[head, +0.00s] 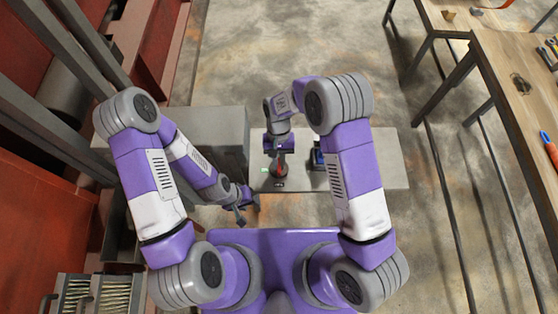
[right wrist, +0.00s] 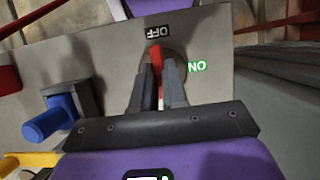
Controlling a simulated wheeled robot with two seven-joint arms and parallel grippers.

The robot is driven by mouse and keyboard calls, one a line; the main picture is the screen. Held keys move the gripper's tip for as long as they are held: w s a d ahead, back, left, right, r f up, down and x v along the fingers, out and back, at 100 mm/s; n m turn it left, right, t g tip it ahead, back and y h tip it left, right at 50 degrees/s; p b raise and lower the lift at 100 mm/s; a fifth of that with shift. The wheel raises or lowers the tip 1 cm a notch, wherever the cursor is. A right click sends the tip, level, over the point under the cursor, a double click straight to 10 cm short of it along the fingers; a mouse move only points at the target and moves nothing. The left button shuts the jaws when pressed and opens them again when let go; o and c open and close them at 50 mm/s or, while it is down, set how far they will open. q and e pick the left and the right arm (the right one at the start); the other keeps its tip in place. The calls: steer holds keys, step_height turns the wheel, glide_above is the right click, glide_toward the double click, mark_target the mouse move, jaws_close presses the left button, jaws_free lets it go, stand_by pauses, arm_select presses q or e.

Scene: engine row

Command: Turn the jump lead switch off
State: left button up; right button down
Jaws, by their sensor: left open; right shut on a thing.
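The red switch lever (right wrist: 156,58) stands on a grey panel (right wrist: 110,52) in the right wrist view. A round dark base shows behind it. A white-on-black OFF label (right wrist: 158,32) is just above the lever and a lit green ON label (right wrist: 196,66) is to its right. The lever's red part points toward the OFF label. My right gripper (right wrist: 159,72) is shut on the lever, with one finger on each side; the fingers hide part of it. In the head view the lever (head: 279,170) shows at my right gripper. My left gripper (head: 245,209) is open and empty, left of the panel.
A blue knob or plug (right wrist: 48,122) sticks out at the left in the right wrist view; a blue part (head: 317,158) also shows right of the lever in the head view. A grey box (head: 215,130) stands left of the panel. A wooden workbench (head: 515,75) is at far right.

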steer(key=shift+s+d+f, duration=0.1)
steer(key=shift+s+f, duration=0.1)
steer(key=shift+f, duration=0.05)
steer(key=c, duration=1.2)
jaws_free()
steer(key=shift+o, duration=0.2)
steer(key=shift+w+r, duration=0.1)
steer(key=shift+w, duration=0.05)
steer(key=shift+w+r, duration=0.1)
steer(key=shift+r, duration=0.15)
steer(key=v, duration=0.7)
